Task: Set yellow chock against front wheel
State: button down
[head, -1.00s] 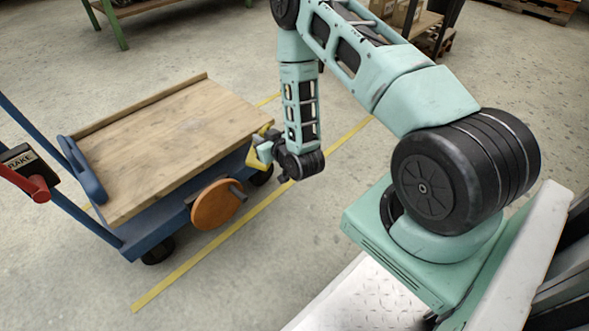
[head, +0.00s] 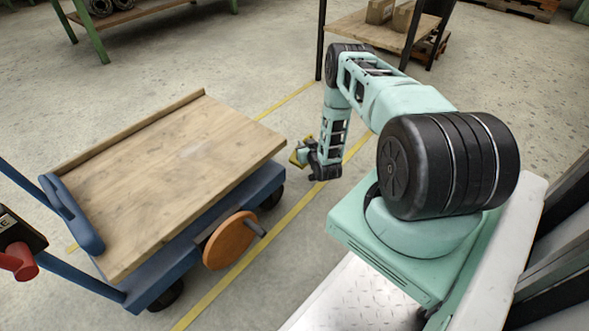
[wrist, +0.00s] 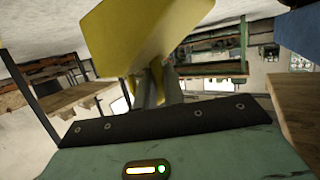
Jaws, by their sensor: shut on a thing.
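My gripper (head: 312,158) is shut on the yellow chock (head: 300,153) and holds it in the air, right of the cart's far right end. In the wrist view the chock (wrist: 145,42) fills the top middle, between the grey fingers (wrist: 155,88). The cart has a wooden deck (head: 170,155) on a blue frame (head: 196,240). Its front wheel (head: 272,195) shows under the far right corner, to the left of the chock and apart from it. Another black wheel (head: 166,296) is at the near end.
An orange disc (head: 229,240) with a dark peg sticks out from the cart's side. A yellow floor line (head: 290,213) runs beside the cart. A brake box (head: 16,228) with a red lever is at the left edge. A wooden table with boxes (head: 382,28) stands behind my arm.

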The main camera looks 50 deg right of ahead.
jog(key=f+b, duration=0.6)
jog(key=f, duration=0.4)
jog(key=shift+w, duration=0.2)
jog(key=shift+f, duration=0.2)
jog(key=c, duration=1.5)
grip_release()
jog(key=shift+r, duration=0.25)
jog(key=p+v, duration=0.6)
jog(key=v, duration=0.6)
